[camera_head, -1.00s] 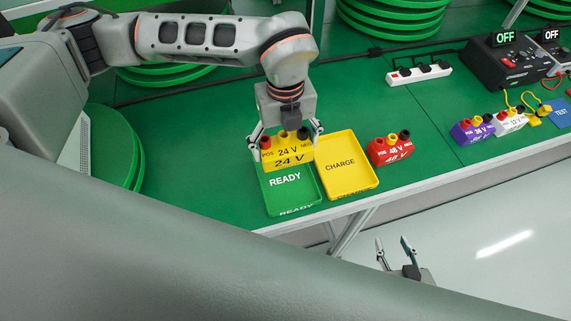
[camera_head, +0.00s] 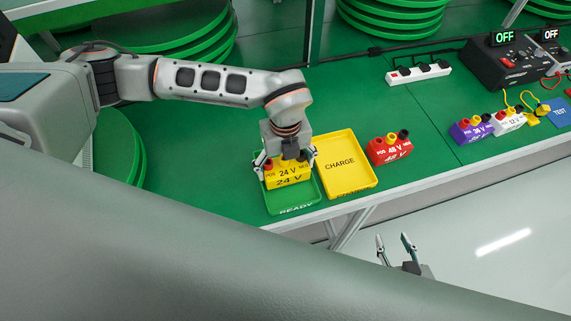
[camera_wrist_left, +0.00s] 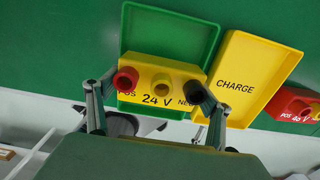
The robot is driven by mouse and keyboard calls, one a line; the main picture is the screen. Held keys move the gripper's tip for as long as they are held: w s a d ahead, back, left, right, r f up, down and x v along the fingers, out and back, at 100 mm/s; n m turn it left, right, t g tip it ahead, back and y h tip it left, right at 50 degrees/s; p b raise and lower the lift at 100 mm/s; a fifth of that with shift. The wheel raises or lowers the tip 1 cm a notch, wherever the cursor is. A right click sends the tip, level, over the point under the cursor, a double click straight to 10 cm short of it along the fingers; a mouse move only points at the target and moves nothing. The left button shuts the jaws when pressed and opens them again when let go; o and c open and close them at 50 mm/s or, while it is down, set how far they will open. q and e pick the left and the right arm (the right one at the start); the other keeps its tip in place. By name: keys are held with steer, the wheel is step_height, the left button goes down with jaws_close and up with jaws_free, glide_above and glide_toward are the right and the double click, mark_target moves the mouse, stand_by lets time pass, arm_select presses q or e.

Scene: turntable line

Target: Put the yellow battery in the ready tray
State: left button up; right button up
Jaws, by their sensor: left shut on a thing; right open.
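The yellow 24 V battery (camera_head: 288,175) is upright between the fingers of my left gripper (camera_head: 286,168), which is shut on it. It is over the green READY tray (camera_head: 298,209) and covers most of the tray's floor; whether its base touches the floor I cannot tell. In the left wrist view the battery (camera_wrist_left: 157,84) shows its terminals between the two fingers, with the green tray (camera_wrist_left: 170,33) around and behind it. My right gripper (camera_head: 396,250) is open and empty, off the front edge of the table.
The empty yellow CHARGE tray (camera_head: 343,165) stands directly right of the green tray. A red 48 V battery (camera_head: 389,150) is beyond it, then a purple battery (camera_head: 471,130) and a white 12 V battery (camera_head: 508,120). A white power strip (camera_head: 418,73) lies behind.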

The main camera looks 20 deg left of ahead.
arm_select(q)
steer(key=shift+f, duration=0.25)
steer(key=shift+f+b, duration=0.1)
steer(key=shift+b, duration=0.25)
steer(key=shift+f, duration=0.25)
steer(key=o, duration=1.7)
steer(key=shift+r, duration=0.25)
step_height(320, 180, up, 13)
steer(key=shift+f+b, duration=0.1)
steer(key=shift+b, duration=0.35)
